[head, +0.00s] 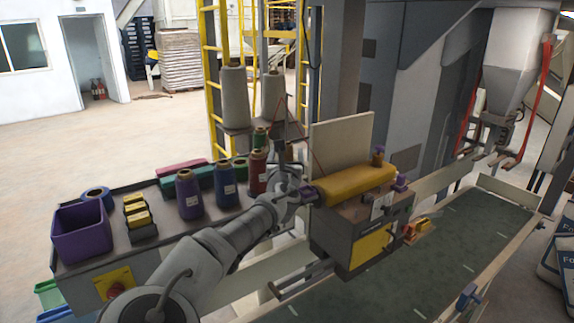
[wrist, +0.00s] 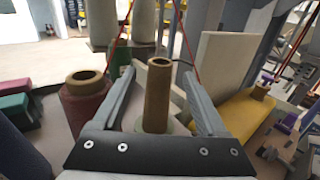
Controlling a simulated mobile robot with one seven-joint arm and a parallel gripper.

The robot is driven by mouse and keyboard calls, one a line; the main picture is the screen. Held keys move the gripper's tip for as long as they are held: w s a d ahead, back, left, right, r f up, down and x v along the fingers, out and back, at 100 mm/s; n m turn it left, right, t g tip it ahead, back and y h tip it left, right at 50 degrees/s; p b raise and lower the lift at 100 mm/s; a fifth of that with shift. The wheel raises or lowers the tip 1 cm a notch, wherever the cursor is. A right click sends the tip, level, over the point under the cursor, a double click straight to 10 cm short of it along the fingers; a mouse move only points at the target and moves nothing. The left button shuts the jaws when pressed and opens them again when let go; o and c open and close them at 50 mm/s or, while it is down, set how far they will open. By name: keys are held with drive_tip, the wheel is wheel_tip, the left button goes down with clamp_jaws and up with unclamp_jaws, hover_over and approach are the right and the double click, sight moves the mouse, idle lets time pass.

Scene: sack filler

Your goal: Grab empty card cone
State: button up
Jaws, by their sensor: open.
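The empty card cone (wrist: 158,95) is a bare brown tube standing upright in the middle of the wrist view. A pale, rounded base or support shows around its foot. My gripper (wrist: 158,74) is open, with one finger to the left of the cone and one to the right. The cone shows between the fingers, with visible gaps on both sides. In the head view my gripper (head: 301,190) is small and partly hidden by my own arm, beside the yellow-topped machine.
A dark red thread spool (wrist: 86,108) stands close left of my left finger. A cream upright panel (wrist: 220,68) and the yellow machine cover (wrist: 243,118) are on the right. In the head view, purple (head: 188,196) and blue (head: 223,188) spools stand on the bench near a purple bin (head: 82,234).

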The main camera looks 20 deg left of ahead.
drive_tip(key=shift+p+x, duration=0.5)
drive_tip(key=shift+x, duration=1.35)
drive_tip(key=shift+c, duration=0.2)
clamp_jaws()
